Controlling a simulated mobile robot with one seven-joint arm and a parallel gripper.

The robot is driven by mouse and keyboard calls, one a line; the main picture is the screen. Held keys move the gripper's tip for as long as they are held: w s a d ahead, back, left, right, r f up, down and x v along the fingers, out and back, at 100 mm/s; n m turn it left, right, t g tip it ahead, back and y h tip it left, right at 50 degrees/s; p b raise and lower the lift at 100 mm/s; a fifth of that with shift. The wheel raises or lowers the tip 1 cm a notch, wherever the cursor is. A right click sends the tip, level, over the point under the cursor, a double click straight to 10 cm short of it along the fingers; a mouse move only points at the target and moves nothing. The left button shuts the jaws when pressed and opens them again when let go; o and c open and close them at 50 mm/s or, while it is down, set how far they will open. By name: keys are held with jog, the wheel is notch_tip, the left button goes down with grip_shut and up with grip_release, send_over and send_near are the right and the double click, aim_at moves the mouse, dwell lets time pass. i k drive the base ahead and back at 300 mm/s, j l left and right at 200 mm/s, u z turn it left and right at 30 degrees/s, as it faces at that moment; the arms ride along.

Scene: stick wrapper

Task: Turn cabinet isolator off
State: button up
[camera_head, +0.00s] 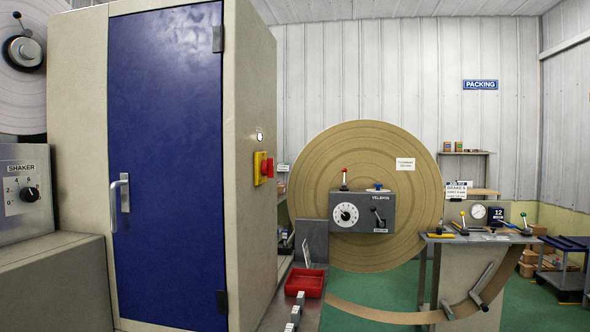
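The cabinet isolator (264,168) is a red rotary handle on a yellow plate. It is mounted on the right side wall of a tall beige cabinet (253,100) with a blue door (165,130). I see the isolator at a steep angle, so I cannot tell its switch position. My gripper is not in view.
A large brown paper reel (330,160) with a grey control box (378,213) stands right of the cabinet. A red tray (305,282) sits on a bench below the isolator. A shaker unit (24,190) is at left. Green floor (385,290) shows at right.

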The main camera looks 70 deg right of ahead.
aim_at(267, 167)
jog(key=z, duration=1.85)
jog(key=i+l, duration=0.2)
jog(key=l, duration=0.15)
jog(key=i+l+z, duration=0.1)
jog(key=l, duration=0.25)
jog(key=i+l, duration=0.3)
jog(key=l+z, duration=0.05)
